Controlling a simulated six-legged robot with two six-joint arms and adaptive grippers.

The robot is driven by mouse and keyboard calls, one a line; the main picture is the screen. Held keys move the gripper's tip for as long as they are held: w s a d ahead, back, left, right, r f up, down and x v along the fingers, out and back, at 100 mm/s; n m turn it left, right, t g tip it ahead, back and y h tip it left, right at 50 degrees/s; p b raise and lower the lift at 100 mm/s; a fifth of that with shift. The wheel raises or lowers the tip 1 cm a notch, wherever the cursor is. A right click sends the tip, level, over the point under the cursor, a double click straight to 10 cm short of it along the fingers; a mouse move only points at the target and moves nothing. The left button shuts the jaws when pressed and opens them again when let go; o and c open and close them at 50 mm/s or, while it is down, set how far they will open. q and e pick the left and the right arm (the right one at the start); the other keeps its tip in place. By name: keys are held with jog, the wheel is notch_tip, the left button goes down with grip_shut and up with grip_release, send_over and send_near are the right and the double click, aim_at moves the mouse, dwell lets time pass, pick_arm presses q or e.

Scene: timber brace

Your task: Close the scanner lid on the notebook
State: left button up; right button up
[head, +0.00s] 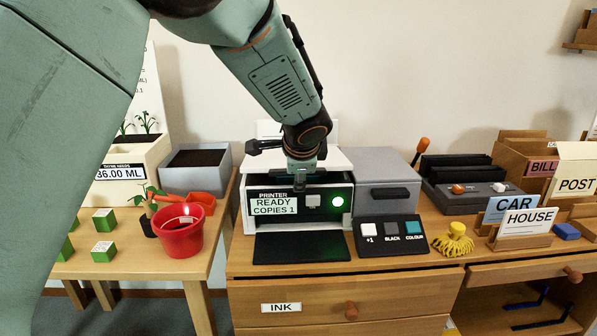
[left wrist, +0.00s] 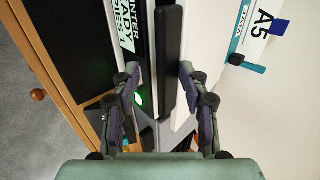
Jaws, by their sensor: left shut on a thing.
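The printer (head: 308,200) is a white box with a dark front, a "READY COPIES 1" label and a lit green button. Its white top (head: 338,160) shows behind my left gripper, which also partly hides it. My left gripper (head: 303,180) points down at the printer's front top edge. To the right of the bar is a white surface with an "A5" label (left wrist: 265,20), teal edging and a blue corner. I cannot tell whether that is the notebook. My right gripper is not in view.
A grey box (head: 385,180) and a button panel (head: 390,240) stand right of the printer. A black tray (head: 300,247) lies before it. A yellow tasselled object (head: 453,238) and sign holders sit further right. A red bucket (head: 180,230) is on the left table.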

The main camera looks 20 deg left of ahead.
pick_arm(q)
jog(key=shift+s+f, duration=0.25)
jog(key=shift+f, duration=0.1)
jog(key=v, duration=1.2)
jog(key=shift+w+r, duration=0.2)
jog(key=shift+r, duration=0.2)
jog(key=shift+w, duration=0.2)
